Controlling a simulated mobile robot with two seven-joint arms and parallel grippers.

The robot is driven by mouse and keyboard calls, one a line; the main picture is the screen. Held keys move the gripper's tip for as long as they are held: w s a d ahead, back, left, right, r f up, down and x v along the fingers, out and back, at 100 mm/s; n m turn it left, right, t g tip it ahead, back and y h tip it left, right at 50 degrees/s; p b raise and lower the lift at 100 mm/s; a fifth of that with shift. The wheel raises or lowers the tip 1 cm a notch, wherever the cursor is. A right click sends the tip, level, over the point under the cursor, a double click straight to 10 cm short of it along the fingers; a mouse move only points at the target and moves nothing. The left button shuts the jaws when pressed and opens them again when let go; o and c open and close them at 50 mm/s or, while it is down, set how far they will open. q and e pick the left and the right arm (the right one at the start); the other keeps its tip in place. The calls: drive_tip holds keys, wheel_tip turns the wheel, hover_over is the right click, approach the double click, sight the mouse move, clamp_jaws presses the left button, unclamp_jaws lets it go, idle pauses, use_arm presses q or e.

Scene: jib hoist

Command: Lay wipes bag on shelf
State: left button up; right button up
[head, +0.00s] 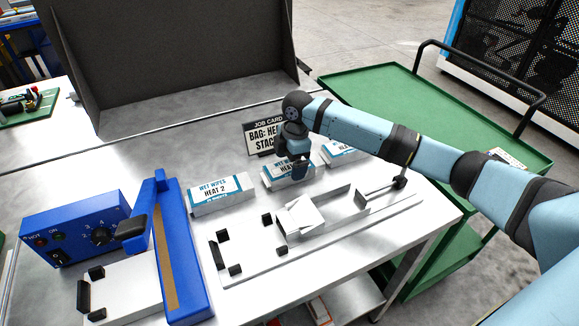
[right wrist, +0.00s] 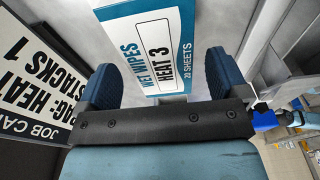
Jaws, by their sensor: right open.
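Three white-and-blue wet wipes packs stand in a slanting row on the bench in the head view. The left one (head: 221,195) reads HEAT 2; the middle one (head: 290,174) is partly covered by my right gripper (head: 296,158). The right one (head: 338,151) is partly behind my arm. In the right wrist view, the pack marked HEAT 3 (right wrist: 160,45) lies between and beyond the two blue fingers of my open right gripper (right wrist: 163,75). I cannot tell whether the fingers touch it. A lower shelf (head: 345,297) shows under the bench. My left gripper is out of view.
A job card (head: 262,137) stands close behind the gripper. A metal fixture (head: 300,215) lies in front of the packs. A blue sealer (head: 180,255) and control box (head: 75,228) are at left. A green cart (head: 380,85) stands behind my right arm.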

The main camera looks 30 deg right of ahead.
wheel_tip(320, 180, up, 10)
drive_tip(key=d, duration=0.1)
drive_tip(key=shift+d+f+p, duration=0.1)
drive_tip(key=shift+p, duration=0.2)
idle(0.3)
